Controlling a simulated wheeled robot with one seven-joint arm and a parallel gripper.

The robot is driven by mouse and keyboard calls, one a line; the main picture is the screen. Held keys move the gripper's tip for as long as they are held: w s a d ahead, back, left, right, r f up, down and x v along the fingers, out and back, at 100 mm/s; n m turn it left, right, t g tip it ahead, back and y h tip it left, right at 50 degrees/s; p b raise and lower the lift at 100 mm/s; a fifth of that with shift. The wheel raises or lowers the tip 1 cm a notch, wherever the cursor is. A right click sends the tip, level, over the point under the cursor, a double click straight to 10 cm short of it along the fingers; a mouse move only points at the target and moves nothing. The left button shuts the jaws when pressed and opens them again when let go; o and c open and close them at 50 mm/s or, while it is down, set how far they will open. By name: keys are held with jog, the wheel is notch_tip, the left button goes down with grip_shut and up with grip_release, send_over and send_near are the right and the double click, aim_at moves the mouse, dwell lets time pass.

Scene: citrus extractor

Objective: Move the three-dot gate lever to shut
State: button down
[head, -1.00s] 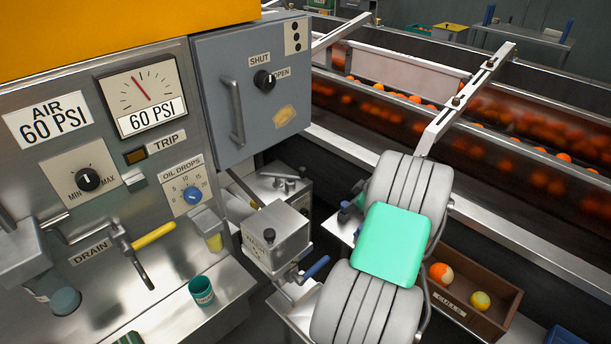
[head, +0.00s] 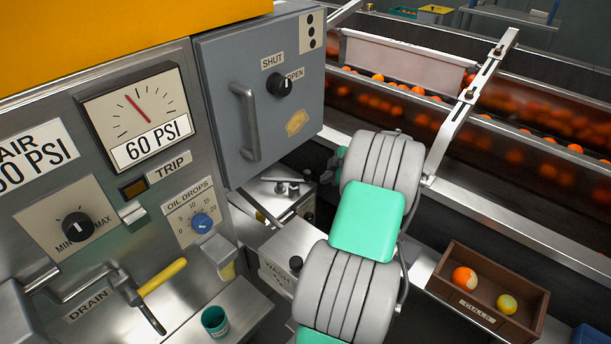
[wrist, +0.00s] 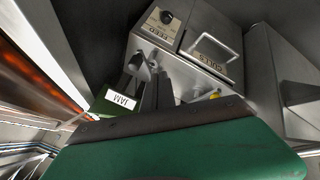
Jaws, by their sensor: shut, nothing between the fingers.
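A small plate with three black dots (head: 312,31) is at the top right of a grey cabinet (head: 222,110) in the head view. Below it on the cabinet is a black knob (head: 280,85) with a pale pointer mark, beside the labels SHUT and OPEN. The mark seems nearer OPEN, but it is too small to be sure. In the wrist view my gripper (wrist: 156,86) shows as narrow dark fingers, shut and empty, above my green wrist cover.
The cabinet has a bar handle (head: 246,122). A gauge panel with a DRAIN valve (head: 160,278) is at the left. A fruit conveyor (head: 400,100) runs behind, and a brown crate (head: 450,300) holds two fruits.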

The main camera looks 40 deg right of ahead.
jog(key=w+d+f+b, duration=0.2)
jog(key=w+f, duration=0.6)
jog(key=w, duration=0.1)
jog(key=shift+d+b, duration=0.3)
